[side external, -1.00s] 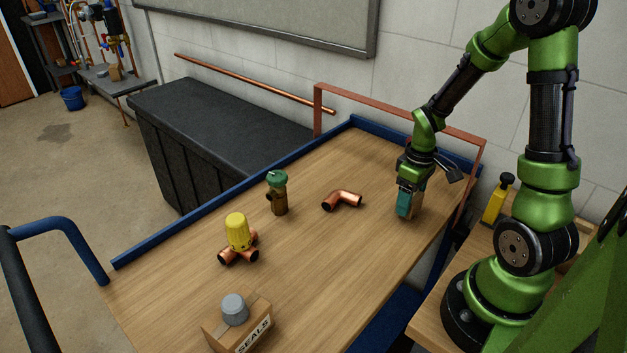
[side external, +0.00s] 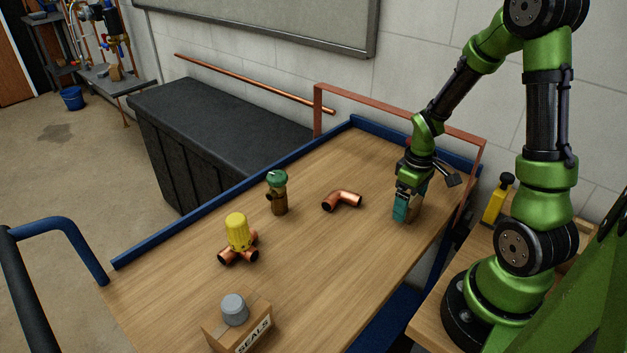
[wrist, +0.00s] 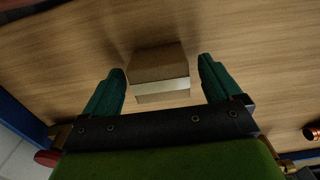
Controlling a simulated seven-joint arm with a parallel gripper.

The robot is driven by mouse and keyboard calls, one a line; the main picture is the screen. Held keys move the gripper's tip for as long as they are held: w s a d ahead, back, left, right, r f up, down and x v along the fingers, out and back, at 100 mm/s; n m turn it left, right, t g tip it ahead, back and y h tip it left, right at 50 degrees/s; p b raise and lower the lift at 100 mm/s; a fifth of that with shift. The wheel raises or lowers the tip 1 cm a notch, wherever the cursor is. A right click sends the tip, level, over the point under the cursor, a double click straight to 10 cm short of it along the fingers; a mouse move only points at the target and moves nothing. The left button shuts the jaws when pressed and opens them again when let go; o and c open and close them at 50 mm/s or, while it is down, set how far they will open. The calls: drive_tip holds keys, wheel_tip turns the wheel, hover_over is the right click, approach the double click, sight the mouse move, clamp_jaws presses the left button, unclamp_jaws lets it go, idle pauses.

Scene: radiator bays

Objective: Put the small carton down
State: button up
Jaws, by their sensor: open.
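The small carton (wrist: 160,72) is a brown box with a pale band, seen between my fingers in the wrist view. It stands on the wooden top of the trolley (side external: 330,260), near the right side in the side view, where my gripper mostly hides it. My gripper (side external: 405,218) points down over the carton. In the wrist view its teal fingers (wrist: 163,80) are open, one on each side of the carton, with a visible gap at both sides.
A copper elbow (side external: 342,200), a green-capped valve (side external: 278,193) and a yellow-capped copper fitting (side external: 238,238) stand left of my gripper. A box marked SEALS (side external: 240,328) with a grey cap (side external: 234,309) on top is at the front. A copper-coloured frame (side external: 400,112) rises behind my gripper.

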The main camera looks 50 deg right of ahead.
sight(411, 199)
wheel_tip(411, 199, up, 12)
drive_tip(key=f, duration=0.1)
drive_tip(key=s+a+r+m+t+y, duration=0.1)
drive_tip(key=a+r+m+t, duration=0.1)
drive_tip(key=a+r, duration=0.4)
drive_tip(key=s+a+r+m+t+y, duration=0.1)
drive_tip(key=a+r+t, duration=0.4)
drive_tip(key=a, duration=0.7)
drive_tip(key=shift+a+r+m, duration=0.15)
drive_tip(key=shift+r+m, duration=0.25)
drive_tip(key=shift+m, duration=0.1)
